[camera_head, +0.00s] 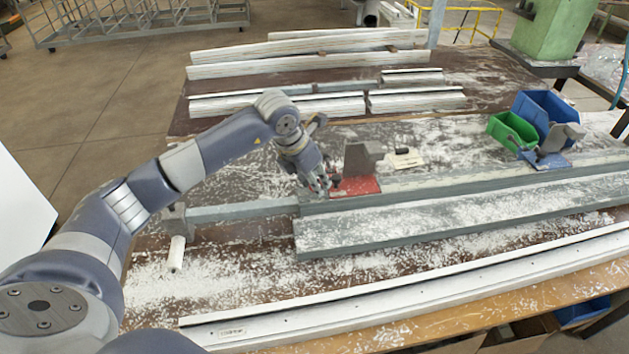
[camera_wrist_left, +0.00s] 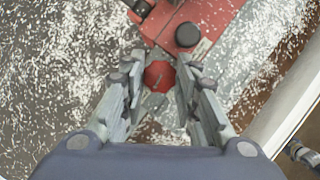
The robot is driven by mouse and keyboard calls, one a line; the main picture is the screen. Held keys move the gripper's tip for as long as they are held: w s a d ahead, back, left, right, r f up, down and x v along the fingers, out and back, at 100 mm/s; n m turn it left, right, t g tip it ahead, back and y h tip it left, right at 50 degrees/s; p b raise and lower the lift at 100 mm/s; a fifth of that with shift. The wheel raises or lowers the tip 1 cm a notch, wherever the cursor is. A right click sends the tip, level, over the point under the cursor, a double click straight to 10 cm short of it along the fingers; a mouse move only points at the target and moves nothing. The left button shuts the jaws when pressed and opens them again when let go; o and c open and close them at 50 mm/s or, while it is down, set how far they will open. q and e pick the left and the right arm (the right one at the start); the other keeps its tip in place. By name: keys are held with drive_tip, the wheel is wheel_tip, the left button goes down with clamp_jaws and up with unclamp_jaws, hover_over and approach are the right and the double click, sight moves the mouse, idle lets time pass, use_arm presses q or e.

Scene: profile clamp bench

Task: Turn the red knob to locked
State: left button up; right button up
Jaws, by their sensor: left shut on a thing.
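The red knob (camera_wrist_left: 159,76) is octagonal with a small grey mark on its face. It sits at the near edge of the red clamp plate (camera_wrist_left: 207,15), which also shows in the head view (camera_head: 358,187). My left gripper (camera_wrist_left: 159,72) points down with one finger on each side of the knob, shut on it. In the head view my left gripper (camera_head: 319,187) is at the left end of the red plate, and the knob itself is too small or hidden to make out. My right gripper is in neither view.
A round black button (camera_wrist_left: 187,35) sits on the red plate close to the fingers. A grey block (camera_head: 360,159) stands behind the plate. A green bin (camera_head: 508,131) and a blue bin (camera_head: 548,110) stand at the right. Long profiles (camera_head: 450,285) lie across the chip-covered bench.

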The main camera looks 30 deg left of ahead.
use_arm(q)
drive_tip(key=shift+w+a+f+m+b, duration=0.1)
drive_tip(key=shift+f+m+b, duration=0.05)
drive_tip(key=shift+m+b, duration=0.5)
drive_tip(key=shift+m+h, duration=0.3)
drive_tip(key=shift+m, duration=0.15)
drive_tip(key=o, duration=1)
drive_tip(key=shift+o, duration=0.2)
drive_tip(key=shift+r, duration=0.2)
drive_tip(key=v, duration=1.2)
drive_tip(key=shift+w, duration=0.15)
